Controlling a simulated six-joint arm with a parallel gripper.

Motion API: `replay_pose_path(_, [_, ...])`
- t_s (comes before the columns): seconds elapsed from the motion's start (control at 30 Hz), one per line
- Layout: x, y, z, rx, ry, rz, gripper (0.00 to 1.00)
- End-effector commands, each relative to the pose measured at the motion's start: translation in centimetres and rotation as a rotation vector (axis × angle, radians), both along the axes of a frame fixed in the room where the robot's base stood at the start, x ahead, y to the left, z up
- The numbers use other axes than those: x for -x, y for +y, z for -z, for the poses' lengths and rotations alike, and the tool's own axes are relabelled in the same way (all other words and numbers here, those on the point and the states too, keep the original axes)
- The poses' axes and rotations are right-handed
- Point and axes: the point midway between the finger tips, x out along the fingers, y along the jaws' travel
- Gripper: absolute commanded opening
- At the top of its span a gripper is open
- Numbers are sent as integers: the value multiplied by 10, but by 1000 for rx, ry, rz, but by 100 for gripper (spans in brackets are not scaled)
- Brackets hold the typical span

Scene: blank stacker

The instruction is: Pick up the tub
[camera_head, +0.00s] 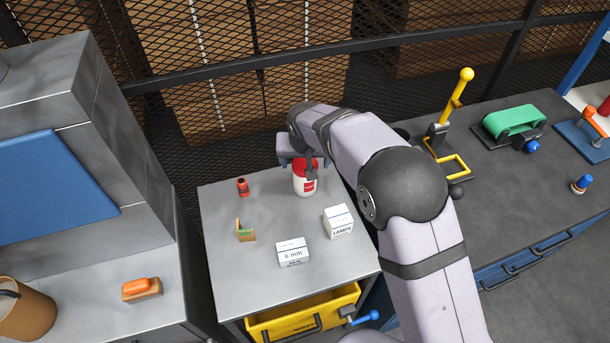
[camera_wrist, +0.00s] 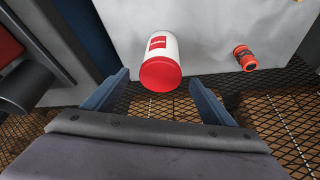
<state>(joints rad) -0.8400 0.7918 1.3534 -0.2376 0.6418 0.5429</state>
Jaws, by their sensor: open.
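The tub (camera_head: 304,184) is white with a red lid and a red label. It stands upright near the back of the grey table (camera_head: 225,262). In the wrist view the tub (camera_wrist: 161,62) shows lid towards me, just beyond and between the fingertips. My gripper (camera_wrist: 158,85) is open, with one finger on each side of the tub's lid. I cannot tell whether either finger touches the tub.
A small red and black cylinder (camera_head: 242,187) stands left of the tub. A bracket-like piece (camera_head: 245,230), a "6 mm" box (camera_head: 292,252) and a "LAMPS" box (camera_head: 338,221) lie nearer the front. A yellow drawer (camera_head: 305,316) is open below. Wire mesh runs behind the table.

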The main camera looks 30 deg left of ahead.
Motion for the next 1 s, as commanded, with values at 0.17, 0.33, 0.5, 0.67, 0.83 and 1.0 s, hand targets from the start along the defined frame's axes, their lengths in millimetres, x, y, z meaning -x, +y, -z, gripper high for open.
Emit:
replay_pose_path(0.17, [-3,1,9,3,2,0,78])
replay_pose_path(0.33, [-8,5,26,4,3,0,78])
replay_pose_path(0.5, [-14,8,41,2,1,0,78])
replay_pose_path(0.67, [-16,9,47,0,1,0,78])
replay_pose_path(0.83, [-16,9,48,0,0,0,78])
replay_pose_path(1.0, [-16,9,48,0,0,0,51])
